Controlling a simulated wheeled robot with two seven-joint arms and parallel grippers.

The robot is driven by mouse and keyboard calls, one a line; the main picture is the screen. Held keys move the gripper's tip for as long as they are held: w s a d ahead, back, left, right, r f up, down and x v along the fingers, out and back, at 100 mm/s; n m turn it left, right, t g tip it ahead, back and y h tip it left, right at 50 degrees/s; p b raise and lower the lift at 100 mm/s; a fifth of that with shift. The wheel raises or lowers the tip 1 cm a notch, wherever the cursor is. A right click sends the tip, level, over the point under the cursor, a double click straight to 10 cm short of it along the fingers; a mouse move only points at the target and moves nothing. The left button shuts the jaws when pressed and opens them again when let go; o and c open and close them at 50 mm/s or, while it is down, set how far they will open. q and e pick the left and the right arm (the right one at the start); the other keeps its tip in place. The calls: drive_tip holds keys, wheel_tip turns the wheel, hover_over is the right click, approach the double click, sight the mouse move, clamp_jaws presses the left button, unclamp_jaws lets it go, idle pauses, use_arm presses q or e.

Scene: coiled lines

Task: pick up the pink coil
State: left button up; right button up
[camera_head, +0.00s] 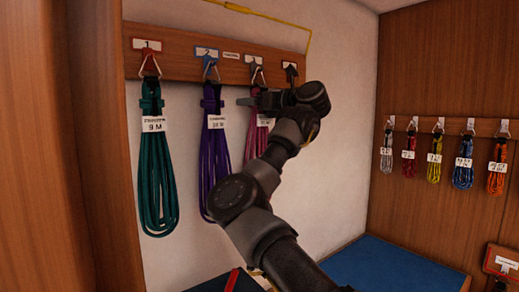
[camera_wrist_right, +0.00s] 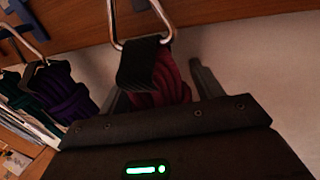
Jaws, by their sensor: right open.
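The pink coil (camera_head: 254,140) hangs from a metal carabiner on the wooden rail, third from the left, with a white tag partly hidden by my right arm. In the right wrist view, the top of the pink coil (camera_wrist_right: 172,82) shows dark red under a black strap in the carabiner (camera_wrist_right: 140,42). My right gripper (camera_head: 246,101) is at the upper part of the coil. In the wrist view its open fingers (camera_wrist_right: 160,84) stand on either side of the coil; whether they touch it I cannot tell. My left gripper is not in view.
A purple coil (camera_head: 214,155) hangs close to the left of the pink one, and a teal coil (camera_head: 156,180) farther left. The wooden rail (camera_head: 185,58) runs above. Several small coils hang on the right wall. A blue surface (camera_head: 385,268) lies below.

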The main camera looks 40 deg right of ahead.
drive_tip(key=shift+c, duration=0.4)
clamp_jaws()
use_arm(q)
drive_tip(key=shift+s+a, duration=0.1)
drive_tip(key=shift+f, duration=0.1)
use_arm(e)
drive_tip(key=shift+r, duration=0.2)
